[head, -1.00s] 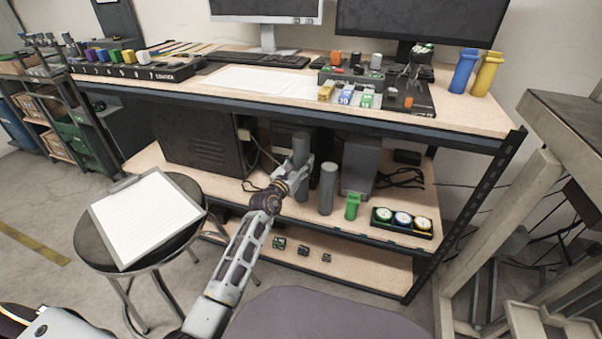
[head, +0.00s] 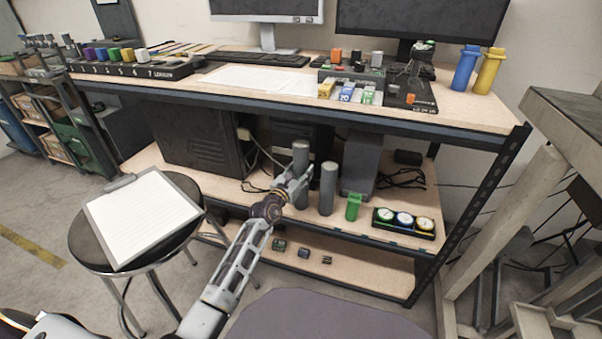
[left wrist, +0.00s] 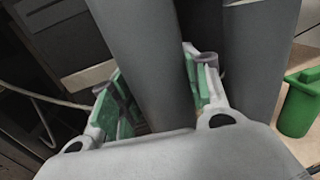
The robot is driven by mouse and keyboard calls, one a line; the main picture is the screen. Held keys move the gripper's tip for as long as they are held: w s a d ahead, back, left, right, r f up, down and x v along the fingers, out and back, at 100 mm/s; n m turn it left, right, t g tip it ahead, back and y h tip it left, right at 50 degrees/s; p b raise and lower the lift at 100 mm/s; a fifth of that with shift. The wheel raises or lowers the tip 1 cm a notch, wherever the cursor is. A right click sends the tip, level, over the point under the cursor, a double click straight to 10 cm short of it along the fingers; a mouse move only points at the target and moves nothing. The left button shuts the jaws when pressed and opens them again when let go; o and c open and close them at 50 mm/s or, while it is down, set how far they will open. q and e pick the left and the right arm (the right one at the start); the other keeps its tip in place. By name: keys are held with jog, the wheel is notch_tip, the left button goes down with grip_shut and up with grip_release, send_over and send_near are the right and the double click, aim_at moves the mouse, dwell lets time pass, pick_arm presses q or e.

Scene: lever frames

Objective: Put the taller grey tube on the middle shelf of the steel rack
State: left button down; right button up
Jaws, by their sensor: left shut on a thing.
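Two grey tubes stand side by side in the head view, over the middle shelf (head: 410,196) of the dark steel-framed rack (head: 482,197). The left one, the taller grey tube (head: 301,157), is between the fingers of my left gripper (head: 298,184). The gripper is shut on it, and the tube is upright. The left wrist view shows the held tube (left wrist: 150,60) between green-padded fingers, with the other tube (left wrist: 255,60) close by. My right gripper is not in view.
A green container (head: 353,207) and a tray of round gauges (head: 404,223) stand right of the tubes. A dark computer case (head: 203,150) is at left and a grey box (head: 361,165) behind. The worktop edge (head: 330,117) overhangs the shelf. A stool with a clipboard (head: 142,218) stands front left.

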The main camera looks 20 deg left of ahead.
pick_arm(q)
jog(key=shift+r, duration=0.1)
jog(key=c, duration=0.7)
grip_release()
jog(key=shift+s+a+p, duration=0.2)
jog(key=shift+s+p, duration=0.15)
jog(key=shift+s, duration=0.5)
jog(key=shift+s+a+p, duration=0.15)
jog(key=shift+s+p, duration=0.2)
jog(key=shift+s, duration=0.5)
jog(key=shift+s+a, duration=0.1)
jog(key=shift+s, duration=0.55)
jog(key=shift+s+a+p, duration=0.15)
jog(key=shift+s+p, duration=0.2)
jog(key=shift+s, duration=0.4)
jog(key=shift+s+a+p, duration=0.15)
jog(key=shift+s+p, duration=0.15)
jog(key=shift+s, duration=0.4)
jog(key=p, duration=0.1)
send_near(297, 175)
jog(key=shift+w+d, duration=0.1)
jog(key=shift+w, duration=0.2)
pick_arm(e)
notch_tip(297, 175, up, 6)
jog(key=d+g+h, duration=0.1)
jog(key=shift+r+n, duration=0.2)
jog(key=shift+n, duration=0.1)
